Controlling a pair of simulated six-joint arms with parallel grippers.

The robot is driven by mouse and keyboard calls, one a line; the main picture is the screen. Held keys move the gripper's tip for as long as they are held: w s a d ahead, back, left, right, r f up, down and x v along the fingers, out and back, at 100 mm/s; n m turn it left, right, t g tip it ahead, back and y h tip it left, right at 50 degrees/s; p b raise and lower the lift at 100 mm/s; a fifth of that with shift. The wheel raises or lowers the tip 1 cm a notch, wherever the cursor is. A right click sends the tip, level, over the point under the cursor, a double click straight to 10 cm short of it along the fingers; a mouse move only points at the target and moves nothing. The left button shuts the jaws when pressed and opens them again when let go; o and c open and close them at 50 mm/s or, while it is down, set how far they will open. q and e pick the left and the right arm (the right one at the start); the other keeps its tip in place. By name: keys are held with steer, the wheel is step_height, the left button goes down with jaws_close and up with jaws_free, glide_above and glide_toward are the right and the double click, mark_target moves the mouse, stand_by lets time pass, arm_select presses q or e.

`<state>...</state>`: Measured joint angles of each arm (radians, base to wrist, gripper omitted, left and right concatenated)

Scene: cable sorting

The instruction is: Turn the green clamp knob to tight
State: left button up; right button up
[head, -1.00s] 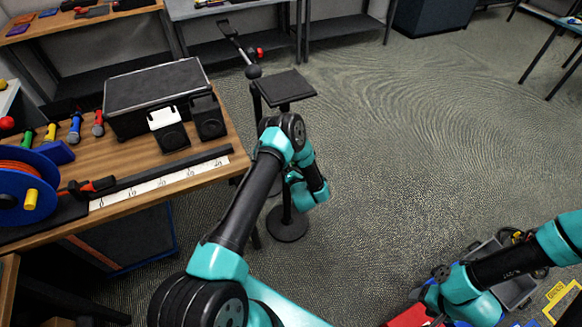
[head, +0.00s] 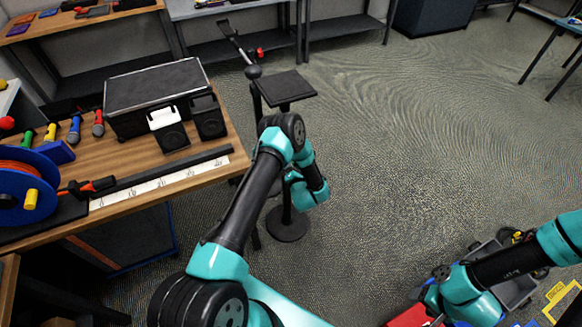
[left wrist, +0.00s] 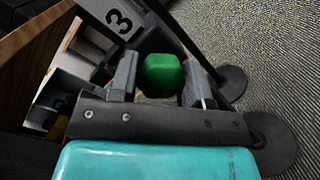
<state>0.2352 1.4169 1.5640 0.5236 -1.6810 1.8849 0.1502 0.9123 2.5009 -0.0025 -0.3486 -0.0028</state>
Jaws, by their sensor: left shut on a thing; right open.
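The green clamp knob (left wrist: 162,75) is in the left wrist view, between the two grey fingers of my left gripper (left wrist: 160,82), which is shut on it. The knob's tight or loose marking cannot be seen. My right gripper (head: 438,317) is at the bottom edge in the head view, open, with its fingertips hardly visible.
The stand has a black square top (head: 286,87) and a round base (head: 288,224). A wooden table (head: 228,160) at left holds a black case (head: 157,88), a blue cable reel (head: 22,190) and several connectors. A red thing (head: 408,317) lies near my right arm. The floor between is clear.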

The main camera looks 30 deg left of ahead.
arm_select(q)
steer(key=m, duration=0.5)
steer(key=shift+g, duration=0.4)
steer(key=m+g, duration=0.1)
steer(key=m, duration=0.3)
steer(key=m+g, duration=0.1)
steer(key=m, duration=0.3)
steer(key=shift+m, duration=0.4)
steer(key=m+g, duration=0.1)
steer(key=m, duration=0.3)
steer(key=shift+y, duration=0.3)
steer(key=o, duration=0.9)
